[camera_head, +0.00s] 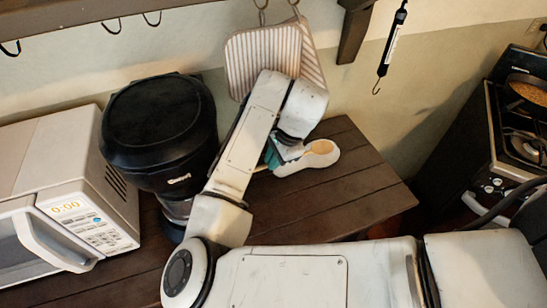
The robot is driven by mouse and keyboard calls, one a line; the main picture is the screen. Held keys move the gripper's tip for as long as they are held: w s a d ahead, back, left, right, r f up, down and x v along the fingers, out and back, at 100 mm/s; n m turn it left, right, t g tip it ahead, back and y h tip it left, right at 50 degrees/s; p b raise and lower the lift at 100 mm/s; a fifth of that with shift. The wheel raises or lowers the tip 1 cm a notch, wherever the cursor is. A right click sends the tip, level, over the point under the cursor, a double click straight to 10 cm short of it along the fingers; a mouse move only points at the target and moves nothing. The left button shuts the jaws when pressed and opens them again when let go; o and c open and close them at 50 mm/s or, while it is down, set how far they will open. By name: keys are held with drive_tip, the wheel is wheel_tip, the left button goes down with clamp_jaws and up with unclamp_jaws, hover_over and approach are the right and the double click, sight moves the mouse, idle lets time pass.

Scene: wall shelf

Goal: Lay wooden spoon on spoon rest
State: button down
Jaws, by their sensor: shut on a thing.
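The spoon rest (311,164) is a pale, rounded dish on the brown wooden table, just right of my arm's end. The wooden spoon (321,147) shows only as a tan bowl end over the rest. My gripper (275,158), with a teal part showing, is at the left end of the rest, mostly covered by my arm. It is shut on the spoon. I cannot tell whether the spoon touches the rest or is held just above it.
A black coffee maker (160,125) and a white microwave (70,190) stand to the left. Striped pot holders (265,55) hang behind my arm. A stove with a pan (527,90) is at the far right. The right part of the wooden table (375,195) is clear.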

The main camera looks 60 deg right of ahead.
drive_tip(key=shift+f+b, duration=0.4)
drive_tip(key=shift+f, duration=0.25)
drive_tip(key=c, duration=1.1)
unclamp_jaws()
drive_tip(key=shift+r, duration=0.1)
wheel_tip(320, 180, up, 8)
drive_tip(key=p, duration=0.7)
idle(0.5)
